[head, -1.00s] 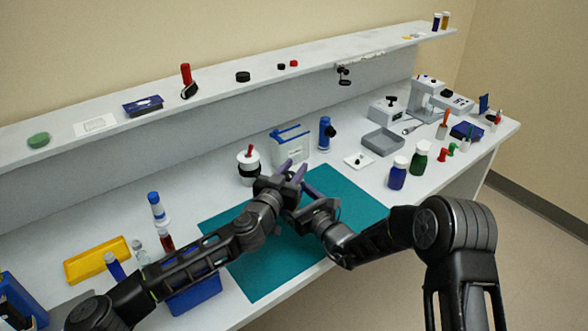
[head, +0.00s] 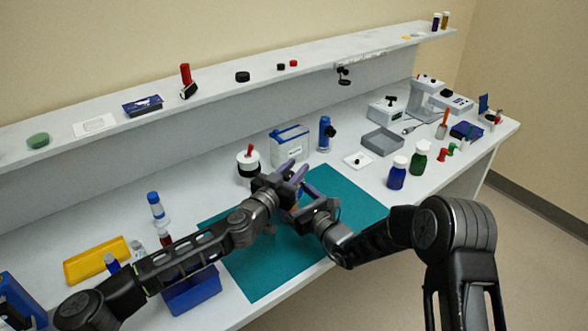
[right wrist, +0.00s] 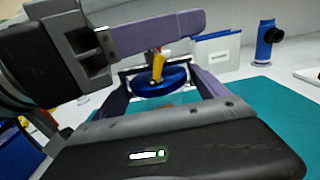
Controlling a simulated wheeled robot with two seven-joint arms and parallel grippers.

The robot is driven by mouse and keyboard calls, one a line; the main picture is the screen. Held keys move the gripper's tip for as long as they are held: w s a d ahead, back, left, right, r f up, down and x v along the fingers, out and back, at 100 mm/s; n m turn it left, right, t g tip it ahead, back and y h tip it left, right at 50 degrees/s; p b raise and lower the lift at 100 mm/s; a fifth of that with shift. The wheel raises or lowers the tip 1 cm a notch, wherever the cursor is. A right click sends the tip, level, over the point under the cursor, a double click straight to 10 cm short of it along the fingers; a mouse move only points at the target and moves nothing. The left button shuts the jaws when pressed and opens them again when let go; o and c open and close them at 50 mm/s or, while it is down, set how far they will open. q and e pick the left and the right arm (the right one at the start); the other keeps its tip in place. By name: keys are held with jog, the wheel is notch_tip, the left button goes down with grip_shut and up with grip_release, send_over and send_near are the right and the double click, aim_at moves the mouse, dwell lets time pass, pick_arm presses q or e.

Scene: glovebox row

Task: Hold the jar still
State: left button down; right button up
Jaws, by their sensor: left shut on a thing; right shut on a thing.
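In the right wrist view a round blue lid (right wrist: 160,82) with an upright yellow piece (right wrist: 158,64) sits between the purple fingers of my right gripper (right wrist: 161,88). The jar body below is mostly hidden; a small orange-brown patch shows between the grippers in the head view. My right gripper (head: 306,207) is shut on the jar over the teal mat (head: 270,265). My left gripper (head: 290,174) comes in from the left, its purple finger crossing just above the lid. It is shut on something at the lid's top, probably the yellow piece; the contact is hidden.
Behind the grippers stand a white jar with a red top (head: 246,172), a blue-lidded box (head: 290,148) and a blue bottle (head: 324,136). Blue (head: 397,176) and green (head: 418,160) bottles stand right. A blue bin (head: 192,293) is under my left forearm. The mat's right part is clear.

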pick_arm(q)
jog(key=m+g+h, duration=0.3)
jog(key=g+h, duration=0.1)
jog(key=m+g+h, duration=0.2)
jog(key=shift+s+d+m, duration=0.3)
jog(key=shift+s+d, duration=0.05)
jog(key=shift+d, duration=0.05)
jog(key=m+g, duration=0.1)
jog(key=m+g+h, duration=0.1)
jog(key=g, duration=0.1)
jog(key=s+m+g+h, duration=0.1)
jog(key=g, duration=0.1)
jog(key=shift+d, duration=0.25)
jog(key=shift+m+g, duration=0.5)
jog(key=shift+s+h, duration=0.15)
jog(key=shift+h, duration=0.15)
jog(key=c, duration=1.1)
grip_release()
jog(key=shift+o, duration=0.2)
jog(key=s+a, duration=0.2)
jog(key=a, duration=1)
